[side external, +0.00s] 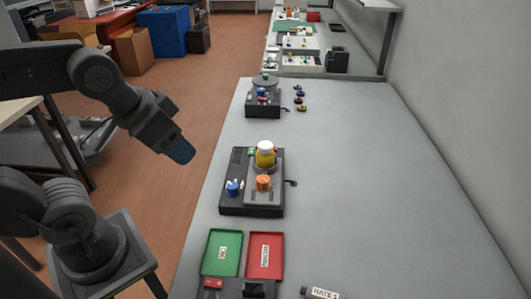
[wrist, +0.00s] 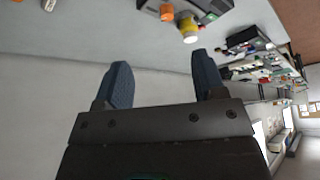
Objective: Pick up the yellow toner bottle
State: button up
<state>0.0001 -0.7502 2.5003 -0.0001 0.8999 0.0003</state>
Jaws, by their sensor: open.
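The yellow toner bottle (side external: 265,158) with a white cap stands upright on a dark device (side external: 238,209) on the grey bench in the side view. It also shows at the top of the wrist view (wrist: 188,27), beyond the fingertips. My gripper (side external: 181,150) is in the air to the left of the device, above the floor beside the bench, well apart from the bottle. In the wrist view my gripper (wrist: 158,75) has its two blue fingers spread wide with nothing between them.
An orange piece (side external: 263,183) and a blue piece (side external: 232,188) sit on the device close to the bottle. A green tray (side external: 222,252) and a red tray (side external: 265,255) lie in front. Another dark device (side external: 263,104) stands farther back. The right side of the bench is clear.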

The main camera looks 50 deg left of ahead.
jog(key=o, duration=0.4)
jog(key=m+g+y, duration=0.2)
jog(key=m+g, duration=0.4)
jog(key=m, duration=1.2)
send_over(266, 145)
jog(key=d, duration=0.2)
notch_tip(266, 145, down, 7)
jog(key=f, duration=0.4)
jog(key=a+f, duration=0.1)
jog(key=f, duration=0.3)
jog(key=a+f, duration=0.1)
jog(key=f, duration=0.3)
jog(key=shift+a+f, duration=0.15)
jog(key=shift+f, duration=0.25)
